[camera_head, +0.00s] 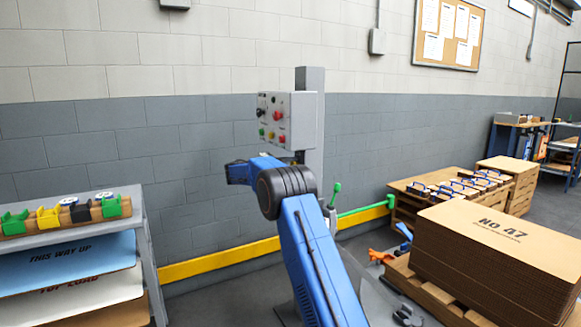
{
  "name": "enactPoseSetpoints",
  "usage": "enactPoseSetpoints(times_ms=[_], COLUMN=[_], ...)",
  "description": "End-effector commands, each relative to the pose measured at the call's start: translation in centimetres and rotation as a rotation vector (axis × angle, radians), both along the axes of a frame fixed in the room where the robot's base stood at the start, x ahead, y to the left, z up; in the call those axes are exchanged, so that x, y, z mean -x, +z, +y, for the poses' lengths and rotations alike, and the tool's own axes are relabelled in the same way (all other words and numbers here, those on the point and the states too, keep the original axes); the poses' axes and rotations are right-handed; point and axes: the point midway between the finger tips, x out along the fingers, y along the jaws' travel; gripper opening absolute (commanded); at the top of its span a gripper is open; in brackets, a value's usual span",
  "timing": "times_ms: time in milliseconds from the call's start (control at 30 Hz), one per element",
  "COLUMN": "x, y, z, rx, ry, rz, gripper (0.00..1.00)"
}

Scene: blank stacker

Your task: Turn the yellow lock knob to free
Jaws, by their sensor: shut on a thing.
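My blue arm rises from the bottom centre to a dark joint, and a blue section bends left below a control box. My gripper's fingers cannot be made out; they are hidden behind my own arm or too small to tell. The grey control box (299,118) is on a grey post and carries small red, green and dark knobs or buttons on its face. I cannot pick out a yellow lock knob for sure; it may be hidden or too small. No contact between gripper and knob can be seen.
A rack (142,215) at left holds green and yellow holders and stacked sheets. A green lever (335,192) stands right of my arm. A cardboard stack (505,240) on a pallet fills the right. A yellow rail (220,257) runs low along the wall.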

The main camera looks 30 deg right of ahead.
Motion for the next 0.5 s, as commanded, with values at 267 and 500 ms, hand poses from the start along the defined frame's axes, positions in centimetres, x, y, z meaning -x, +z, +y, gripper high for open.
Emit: enactPoseSetpoints(times_ms=[267, 500], x=[0.02, 0.02], y=[-0.24, -0.25], z=[0.12, 0.12], rx=[-0.005, -0.005], ry=[-0.002, -0.002], rz=[-0.074, -0.088], gripper=[0.08, 0.08])
